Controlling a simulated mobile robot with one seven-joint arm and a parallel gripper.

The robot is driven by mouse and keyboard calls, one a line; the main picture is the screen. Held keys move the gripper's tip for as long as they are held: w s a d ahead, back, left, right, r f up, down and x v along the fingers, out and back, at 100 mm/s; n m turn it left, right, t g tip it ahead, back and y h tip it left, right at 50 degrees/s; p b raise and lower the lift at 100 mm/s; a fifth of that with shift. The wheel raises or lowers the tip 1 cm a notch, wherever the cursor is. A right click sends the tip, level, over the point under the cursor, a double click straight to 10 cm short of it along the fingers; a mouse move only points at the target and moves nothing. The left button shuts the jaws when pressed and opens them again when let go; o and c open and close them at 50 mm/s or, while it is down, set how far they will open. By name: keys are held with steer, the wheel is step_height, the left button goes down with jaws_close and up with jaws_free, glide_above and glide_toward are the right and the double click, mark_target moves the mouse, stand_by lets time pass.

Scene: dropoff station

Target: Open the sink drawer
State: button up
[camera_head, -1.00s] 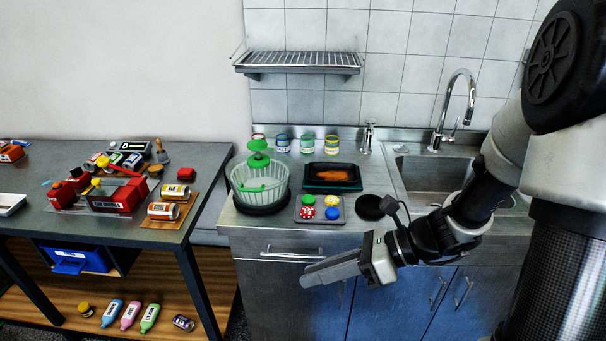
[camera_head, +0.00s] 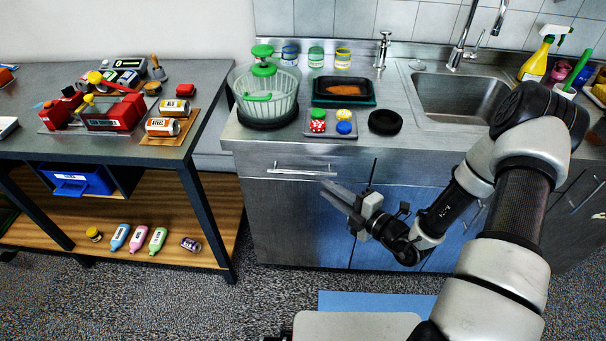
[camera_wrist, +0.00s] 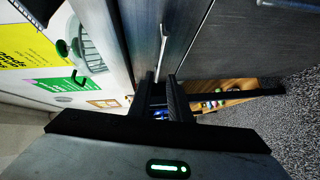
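The sink cabinet has a grey metal drawer (camera_head: 258,163) at its upper left, under the countertop. Its front sits flush with the cabinet. A long horizontal bar handle (camera_head: 302,172) runs across the drawer. In the wrist view, the two dark fingers of my gripper (camera_wrist: 161,80) stand apart with an empty gap. The handle (camera_wrist: 163,48) shows just beyond the fingertips, roughly in line with the gap.
The countertop holds a salad spinner (camera_head: 267,97), a dark tray (camera_head: 344,91), small jars and a sink (camera_head: 457,98). A workbench (camera_head: 95,148) with tools stands at the left. Blue-lit cabinet doors (camera_head: 395,205) lie right of the drawer.

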mark_target(305, 174)
steer(key=b+x, duration=0.1)
steer(key=x, duration=1)
steer(key=shift+w+a, duration=0.15)
steer(key=shift+w, duration=0.05)
jaws_close()
